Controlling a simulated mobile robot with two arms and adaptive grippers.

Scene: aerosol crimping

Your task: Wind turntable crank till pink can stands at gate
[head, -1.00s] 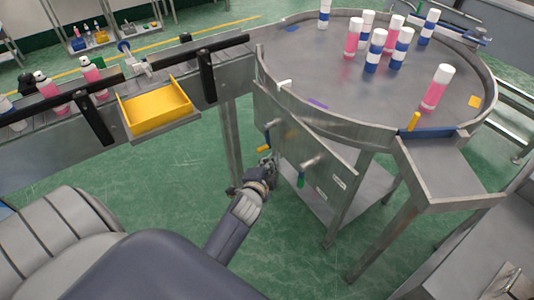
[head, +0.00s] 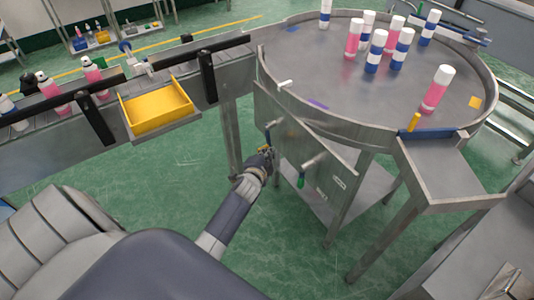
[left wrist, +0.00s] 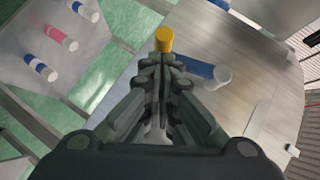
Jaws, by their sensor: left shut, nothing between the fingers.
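The round steel turntable (head: 330,88) carries several cans with white caps. One pink can (head: 435,92) stands at its right side, apart from the blue gate bar (head: 432,133) with its yellow handle (head: 414,121) at the front rim. Two more pink cans (head: 354,40) stand farther back among blue-and-white cans (head: 376,52). The crank's yellow knob (left wrist: 163,39) is just beyond my left fingertips in the left wrist view; its dark blue arm (left wrist: 193,67) runs to a grey hub (left wrist: 221,76). My left gripper (head: 266,150) is shut and empty beside the knob. Contact is unclear. My right gripper is out of view.
A second crank with a green knob (head: 300,181) hangs on the same panel (head: 325,165), to the right. A conveyor (head: 230,70) with pink cans and a yellow tray (head: 156,108) lies left. A steel chute (head: 440,172) juts from the gate. Green floor is open below.

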